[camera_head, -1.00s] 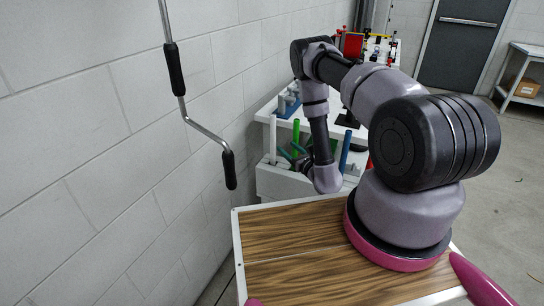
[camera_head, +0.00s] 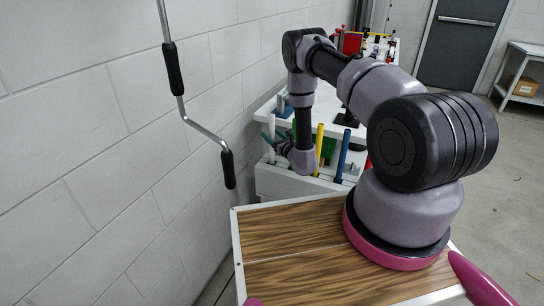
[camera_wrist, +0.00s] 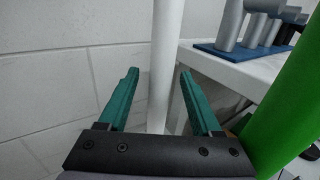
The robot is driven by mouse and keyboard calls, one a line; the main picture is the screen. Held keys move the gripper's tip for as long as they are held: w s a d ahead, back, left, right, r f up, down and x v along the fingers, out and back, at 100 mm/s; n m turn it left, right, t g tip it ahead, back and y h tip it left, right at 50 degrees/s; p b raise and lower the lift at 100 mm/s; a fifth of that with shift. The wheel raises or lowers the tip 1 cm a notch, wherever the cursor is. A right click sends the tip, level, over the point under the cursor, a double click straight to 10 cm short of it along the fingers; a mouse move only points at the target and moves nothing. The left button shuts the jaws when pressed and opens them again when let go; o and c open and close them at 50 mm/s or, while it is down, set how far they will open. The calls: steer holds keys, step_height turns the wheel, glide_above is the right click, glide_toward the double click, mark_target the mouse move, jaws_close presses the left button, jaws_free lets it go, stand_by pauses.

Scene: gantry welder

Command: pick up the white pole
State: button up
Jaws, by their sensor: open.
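The white pole (camera_wrist: 165,55) stands upright in the wrist view and runs down between the two teal fingers of my gripper (camera_wrist: 159,72). The fingers are open, with a gap on each side of the pole. How deep the pole lies between them is hard to tell. In the head view the white pole (camera_head: 271,128) shows as a thin upright at the left end of the bench, with my gripper (camera_head: 269,139) right beside it. Its lower part is partly hidden by my gripper.
A thick green pole (camera_wrist: 285,105) stands close to the right of my gripper. Yellow (camera_head: 319,147) and blue (camera_head: 343,155) poles stand further right on the white bench (camera_head: 285,184). Grey metal cylinders sit on a blue base (camera_wrist: 236,52). A block wall (camera_wrist: 60,80) is at left.

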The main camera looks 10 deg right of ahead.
jaws_close()
stand_by(1.4)
